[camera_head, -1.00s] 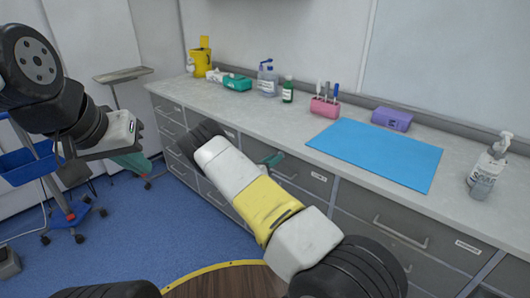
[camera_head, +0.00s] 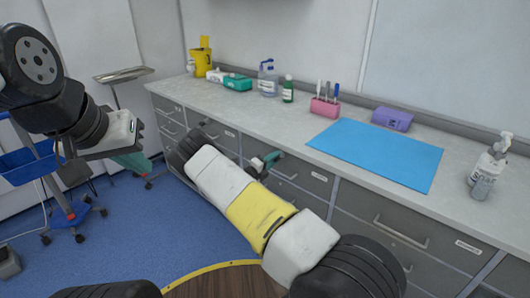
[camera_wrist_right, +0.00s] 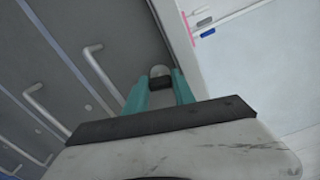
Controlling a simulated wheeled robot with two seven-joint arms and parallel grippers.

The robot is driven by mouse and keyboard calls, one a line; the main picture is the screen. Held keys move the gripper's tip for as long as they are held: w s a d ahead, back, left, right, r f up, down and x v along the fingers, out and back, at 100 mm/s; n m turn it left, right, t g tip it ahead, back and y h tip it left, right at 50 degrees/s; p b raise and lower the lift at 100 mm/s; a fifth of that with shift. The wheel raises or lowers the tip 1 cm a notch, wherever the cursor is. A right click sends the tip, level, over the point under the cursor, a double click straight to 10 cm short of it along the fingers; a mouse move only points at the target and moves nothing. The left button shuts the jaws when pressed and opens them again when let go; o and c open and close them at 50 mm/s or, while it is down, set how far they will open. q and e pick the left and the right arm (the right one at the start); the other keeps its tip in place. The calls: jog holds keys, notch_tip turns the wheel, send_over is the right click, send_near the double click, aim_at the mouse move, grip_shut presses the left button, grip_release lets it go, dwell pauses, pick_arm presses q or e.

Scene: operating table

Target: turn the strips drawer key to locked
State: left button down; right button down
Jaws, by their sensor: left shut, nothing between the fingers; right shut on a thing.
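My right gripper (camera_head: 266,161) is at the front of the upper drawers, just below the counter edge. In the right wrist view its two teal fingers (camera_wrist_right: 163,92) are shut on a small key (camera_wrist_right: 160,71) with a grey rounded part and a dark part, against a grey drawer front (camera_wrist_right: 120,50). The key's lock and exact angle cannot be made out. The drawer labels are too small to read. My left gripper (camera_head: 134,162) is shut and empty, away from the cabinet at the left.
Drawer handles (camera_wrist_right: 45,110) stick out near my right gripper. A wheeled stand with a blue basket (camera_head: 35,152) is at left.

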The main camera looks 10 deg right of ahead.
jog(key=shift+a+n, duration=0.1)
jog(key=shift+n, duration=1.1)
jog(key=shift+f, duration=0.1)
jog(key=c, duration=1)
grip_release()
jog(key=shift+c, duration=0.2)
